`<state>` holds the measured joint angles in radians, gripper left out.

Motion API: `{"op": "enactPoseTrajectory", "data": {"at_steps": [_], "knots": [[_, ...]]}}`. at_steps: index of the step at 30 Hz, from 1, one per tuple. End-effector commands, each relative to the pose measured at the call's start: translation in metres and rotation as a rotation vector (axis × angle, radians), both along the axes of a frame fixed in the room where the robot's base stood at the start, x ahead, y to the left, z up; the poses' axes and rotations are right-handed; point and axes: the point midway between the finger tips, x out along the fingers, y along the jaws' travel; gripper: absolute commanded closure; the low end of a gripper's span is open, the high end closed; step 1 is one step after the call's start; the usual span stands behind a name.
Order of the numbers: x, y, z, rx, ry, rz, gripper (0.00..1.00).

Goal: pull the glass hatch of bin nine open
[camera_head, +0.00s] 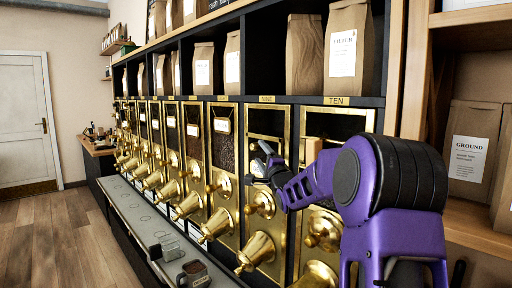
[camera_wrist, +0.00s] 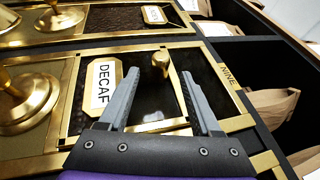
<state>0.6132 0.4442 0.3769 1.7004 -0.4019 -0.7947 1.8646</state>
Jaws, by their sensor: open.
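Bin nine has a gold frame and a NINE plate (camera_head: 267,99), and the plate also shows in the wrist view (camera_wrist: 228,76). Its dark glass hatch (camera_head: 266,122) lies below the plate, partly hidden by my gripper; I see no clear gap at its edge. In the wrist view a small gold knob (camera_wrist: 161,64) stands on the hatch, beside a DECAF label (camera_wrist: 102,84). My gripper (camera_wrist: 160,75) is open, with one finger on each side of the knob; contact cannot be told. In the head view my gripper (camera_head: 265,165) is in front of bin nine.
Bin ten, with its TEN plate (camera_head: 337,100), is to the right, partly behind my arm. Gold spouts (camera_head: 257,250) project below the bins. Paper bags (camera_head: 347,50) stand on the shelf above. A counter ledge (camera_head: 150,235) holds small containers (camera_head: 194,272). The floor at left is clear.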

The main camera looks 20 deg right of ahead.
Motion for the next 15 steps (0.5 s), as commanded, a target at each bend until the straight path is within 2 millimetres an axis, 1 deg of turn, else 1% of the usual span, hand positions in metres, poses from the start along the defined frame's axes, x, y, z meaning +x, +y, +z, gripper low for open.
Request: {"op": "enactPoseTrajectory", "data": {"at_steps": [1,6,10,15], "knots": [[0.01,0.0,0.003,0.002,-0.001,0.001,0.35],[0.035,-0.001,0.009,0.001,-0.001,0.0,0.35],[0.047,-0.001,0.012,0.0,-0.001,0.001,0.35],[0.055,-0.001,0.013,-0.001,0.0,-0.001,0.35]]}}
